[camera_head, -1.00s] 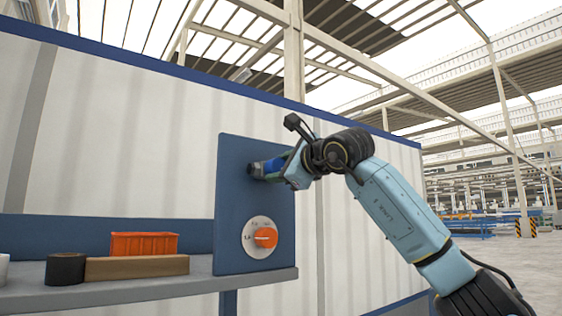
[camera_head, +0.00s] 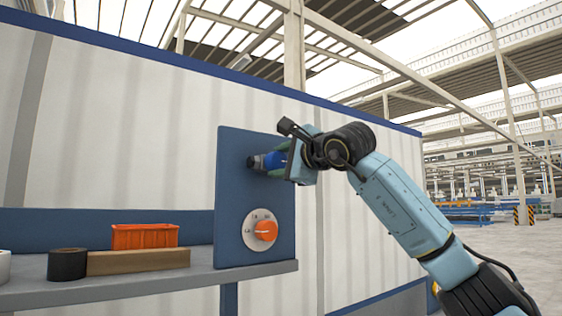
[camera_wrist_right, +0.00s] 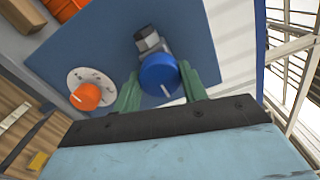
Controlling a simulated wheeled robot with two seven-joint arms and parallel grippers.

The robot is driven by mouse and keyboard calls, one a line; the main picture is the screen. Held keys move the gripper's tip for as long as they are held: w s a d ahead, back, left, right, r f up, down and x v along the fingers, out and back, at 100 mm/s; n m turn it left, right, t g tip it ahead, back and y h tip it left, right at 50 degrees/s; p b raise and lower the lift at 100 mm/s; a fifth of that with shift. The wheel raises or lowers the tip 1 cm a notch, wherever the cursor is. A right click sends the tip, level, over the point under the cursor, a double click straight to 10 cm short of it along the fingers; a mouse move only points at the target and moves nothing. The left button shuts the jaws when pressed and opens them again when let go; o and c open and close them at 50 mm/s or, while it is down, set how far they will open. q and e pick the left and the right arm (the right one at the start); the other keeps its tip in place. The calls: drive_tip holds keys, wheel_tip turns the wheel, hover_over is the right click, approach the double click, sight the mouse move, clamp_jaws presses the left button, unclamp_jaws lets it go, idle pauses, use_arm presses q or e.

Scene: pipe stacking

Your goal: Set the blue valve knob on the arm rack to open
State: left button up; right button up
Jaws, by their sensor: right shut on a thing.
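The blue valve knob (camera_head: 277,160) sits on a dark fitting near the top of the blue panel (camera_head: 228,215). In the right wrist view the knob (camera_wrist_right: 159,75) is round, with a white mark at its lower right edge. My right gripper (camera_head: 283,159) is at the knob from the right. In the wrist view its green fingers (camera_wrist_right: 160,90) stand on either side of the knob, shut on it. The grey fitting (camera_wrist_right: 150,42) shows behind the knob. My left gripper is not in view.
An orange dial (camera_head: 265,231) on a white disc sits lower on the same panel. The grey shelf (camera_head: 150,285) carries an orange bin (camera_head: 145,236), a wooden block (camera_head: 138,262) and a black roll (camera_head: 67,264). Open floor lies to the right.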

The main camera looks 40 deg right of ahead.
drive_tip(key=o, duration=1)
drive_tip(key=shift+c, duration=0.2)
drive_tip(key=shift+s, duration=0.1)
drive_tip(key=s+b, duration=0.4)
drive_tip(key=s, duration=0.9)
drive_tip(key=shift+s+b, duration=0.15)
drive_tip(key=shift+b, duration=0.25)
